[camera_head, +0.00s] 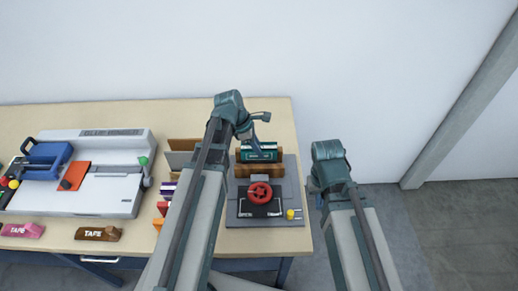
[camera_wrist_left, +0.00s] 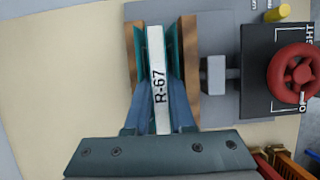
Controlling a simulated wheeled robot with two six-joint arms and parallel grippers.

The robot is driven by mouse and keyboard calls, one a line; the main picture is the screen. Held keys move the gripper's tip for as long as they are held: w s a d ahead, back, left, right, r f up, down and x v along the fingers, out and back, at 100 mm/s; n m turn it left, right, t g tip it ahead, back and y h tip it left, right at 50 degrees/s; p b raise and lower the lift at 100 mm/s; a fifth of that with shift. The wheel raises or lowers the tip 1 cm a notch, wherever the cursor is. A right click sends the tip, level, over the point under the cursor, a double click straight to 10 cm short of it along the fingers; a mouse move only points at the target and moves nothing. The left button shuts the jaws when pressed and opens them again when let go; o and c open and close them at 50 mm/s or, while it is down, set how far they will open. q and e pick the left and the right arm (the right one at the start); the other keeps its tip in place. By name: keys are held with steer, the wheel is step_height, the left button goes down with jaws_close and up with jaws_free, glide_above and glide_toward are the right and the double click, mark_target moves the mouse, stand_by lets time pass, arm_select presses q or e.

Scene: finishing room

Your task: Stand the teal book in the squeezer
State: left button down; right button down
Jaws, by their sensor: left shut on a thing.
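The teal book (camera_head: 262,153) is upright between the two wooden boards of the squeezer (camera_head: 287,203). In the left wrist view the book (camera_wrist_left: 156,48) shows teal covers and a pale edge lettered "R-67", with a wooden board on each side. My left gripper (camera_head: 256,140) is shut on the book, with a finger against each side; it also shows in the left wrist view (camera_wrist_left: 159,85). The book's lower end is hidden, so I cannot tell whether it rests on the base. My right gripper (camera_head: 319,192) is right of the table, its fingers unclear.
The squeezer has a red handwheel (camera_head: 260,194) on a black panel. Left of it are several upright books (camera_head: 162,208), partly behind my left arm. A white machine (camera_head: 90,180) and "TAPE" blocks (camera_head: 97,234) are further left. The table's right edge is close to the squeezer.

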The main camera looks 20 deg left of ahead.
arm_select(q)
steer(key=shift+f+b, duration=0.4)
steer(key=shift+f, duration=0.1)
steer(key=c, duration=1)
jaws_free()
steer(key=shift+r, duration=0.1)
steer(key=shift+c, duration=0.2)
steer(key=p+v, duration=1)
steer(key=v, duration=0.1)
steer(key=shift+a, duration=0.1)
